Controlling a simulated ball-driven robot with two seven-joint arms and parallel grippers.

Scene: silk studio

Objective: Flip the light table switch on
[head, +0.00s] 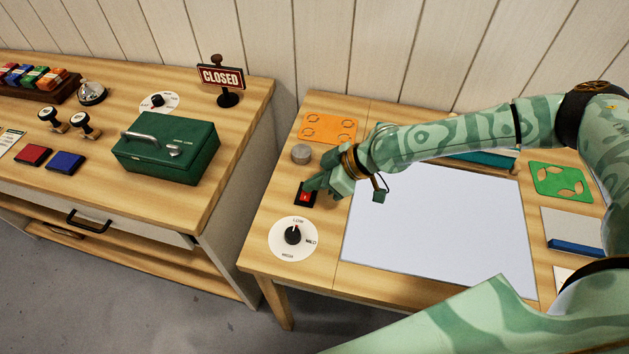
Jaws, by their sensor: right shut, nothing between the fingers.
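The light table (428,232) has a large pale panel set in a wooden top. Its switch (304,198) is a small red rocker in a black frame at the left of the panel. My right gripper (312,187) is shut and empty, with its fingertips at the upper edge of the switch. I cannot tell whether they touch it. The fingers hide part of the switch, and its position is unclear. My left gripper is not in view.
A white dial (293,238) with a black knob lies just below the switch. A grey round knob (301,153) and an orange template (330,128) lie above it. A green box (168,148) stands on the separate left desk (215,195). A green template (560,181) lies right.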

